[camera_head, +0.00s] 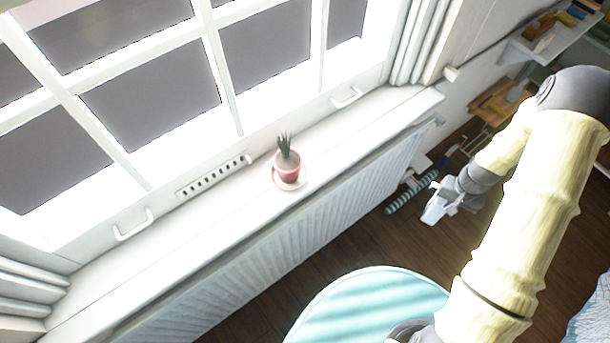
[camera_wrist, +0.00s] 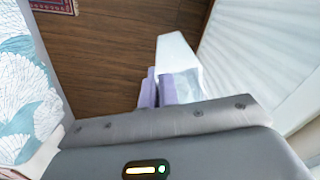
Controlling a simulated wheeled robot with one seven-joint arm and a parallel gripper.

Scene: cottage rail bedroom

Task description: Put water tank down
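My gripper (camera_head: 447,199) hangs at the right of the head view, above the dark floor and past the end of the radiator. It appears shut on a small pale, partly see-through block, which I take to be the water tank (camera_head: 433,211). In the wrist view the tank (camera_wrist: 178,52) shows as a white, tilted shape with a translucent bluish part. It sticks out beyond the lilac fingers of my gripper (camera_wrist: 160,92). The fingers hide part of it, and its far side is not visible.
A white windowsill (camera_head: 222,192) carries a potted plant (camera_head: 287,164) on a saucer. A ribbed radiator (camera_head: 300,240) runs below it. A round pale-blue table (camera_head: 365,300) stands at the bottom. Shelves (camera_head: 540,38) are at upper right. Bare wooden floor (camera_wrist: 110,62) shows below.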

